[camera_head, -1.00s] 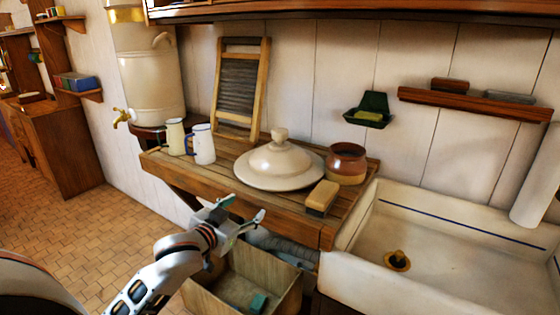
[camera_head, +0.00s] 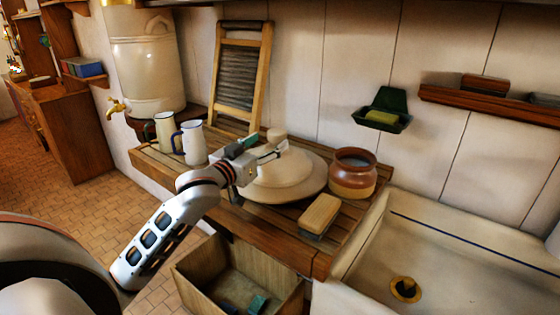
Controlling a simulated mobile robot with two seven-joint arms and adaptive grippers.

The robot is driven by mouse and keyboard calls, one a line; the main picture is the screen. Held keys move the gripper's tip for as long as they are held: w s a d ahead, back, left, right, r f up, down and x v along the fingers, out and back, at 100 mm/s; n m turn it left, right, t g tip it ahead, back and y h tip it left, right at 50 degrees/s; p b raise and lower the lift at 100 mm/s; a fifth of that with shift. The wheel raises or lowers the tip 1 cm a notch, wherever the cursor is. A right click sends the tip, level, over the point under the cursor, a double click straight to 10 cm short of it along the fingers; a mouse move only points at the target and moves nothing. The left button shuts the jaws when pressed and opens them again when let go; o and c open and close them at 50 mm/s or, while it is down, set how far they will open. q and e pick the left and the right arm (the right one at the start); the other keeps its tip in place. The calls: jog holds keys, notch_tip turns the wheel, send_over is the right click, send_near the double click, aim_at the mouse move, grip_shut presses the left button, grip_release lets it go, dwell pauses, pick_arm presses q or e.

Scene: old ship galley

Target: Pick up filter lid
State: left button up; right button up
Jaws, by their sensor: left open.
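The filter lid (camera_head: 302,177) is a wide cream dome with a round knob (camera_head: 277,135) on top. It sits on the slatted wooden counter. My left gripper (camera_head: 268,147) reaches over the lid's left side from the left, with its open fingers close to the knob. I cannot tell whether the fingers touch the knob. The gripper and wrist hide part of the lid's left side. My right gripper is not in view.
Two enamel mugs (camera_head: 194,143) and a cream water filter (camera_head: 148,65) with a brass tap stand left. A washboard (camera_head: 240,75) leans behind. A brown pot (camera_head: 353,174) and a brush (camera_head: 319,214) are right of the lid. A sink (camera_head: 455,262) lies right, an open wooden box (camera_head: 205,284) below.

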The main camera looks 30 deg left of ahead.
aim_at(277, 134)
pick_arm(q)
jog(key=w, duration=0.6)
jog(key=shift+a+f+p, duration=0.1)
jog(key=shift+a+p, duration=0.05)
jog(key=shift+p, duration=0.25)
grip_shut()
jog(key=shift+r, duration=0.2)
